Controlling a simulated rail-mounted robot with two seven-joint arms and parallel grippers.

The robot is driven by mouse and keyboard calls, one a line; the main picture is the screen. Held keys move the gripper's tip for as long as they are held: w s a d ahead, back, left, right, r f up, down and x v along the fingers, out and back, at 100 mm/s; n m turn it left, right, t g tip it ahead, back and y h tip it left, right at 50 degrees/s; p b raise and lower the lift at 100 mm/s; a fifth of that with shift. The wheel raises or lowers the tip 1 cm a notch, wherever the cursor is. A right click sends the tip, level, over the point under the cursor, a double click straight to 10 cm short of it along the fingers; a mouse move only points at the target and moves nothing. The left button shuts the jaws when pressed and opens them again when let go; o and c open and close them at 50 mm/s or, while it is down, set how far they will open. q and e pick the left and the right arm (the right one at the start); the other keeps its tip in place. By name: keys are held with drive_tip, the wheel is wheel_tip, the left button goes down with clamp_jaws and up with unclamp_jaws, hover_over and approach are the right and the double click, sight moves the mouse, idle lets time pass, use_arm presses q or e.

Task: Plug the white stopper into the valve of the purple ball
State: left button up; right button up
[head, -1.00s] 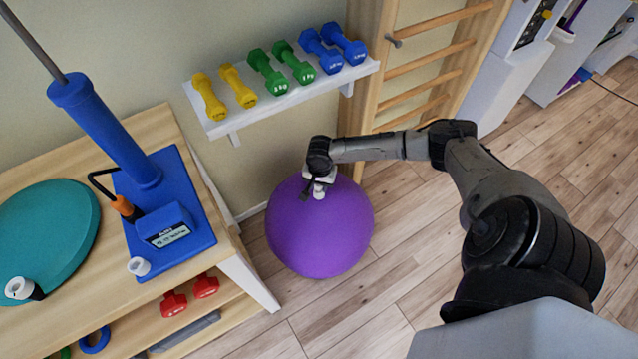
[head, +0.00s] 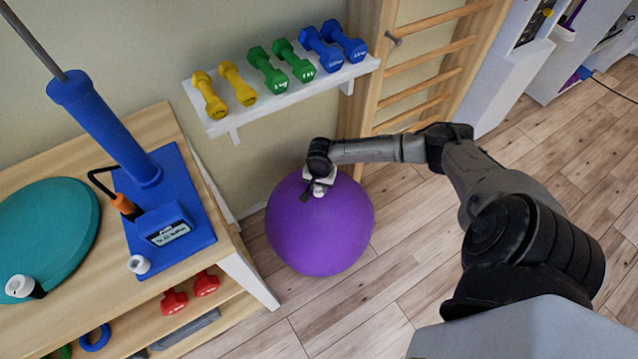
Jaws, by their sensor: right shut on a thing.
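The purple ball (head: 320,232) rests on the floor beside the wooden table. My right gripper (head: 317,188) is at the top of the ball, its fingers pointing down. It is shut on a small white piece, which looks like the white stopper (head: 319,191), right at the ball's upper surface. The gripper hides the valve, so I cannot tell whether the stopper is in it or just above it. My left gripper is not in view.
A wooden table (head: 255,283) at left holds a blue pump (head: 200,235), a teal disc (head: 60,225) and small white-topped pieces. A white shelf (head: 222,125) with dumbbells is on the wall behind the ball. Wall bars (head: 425,55) stand behind my arm. The floor at right is clear.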

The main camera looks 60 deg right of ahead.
drive_tip(key=shift+f, duration=0.2)
idle(0.4)
drive_tip(key=shift+s+f+p, duration=0.1)
drive_tip(key=shift+f+p, duration=0.25)
drive_tip(key=shift+f, duration=0.05)
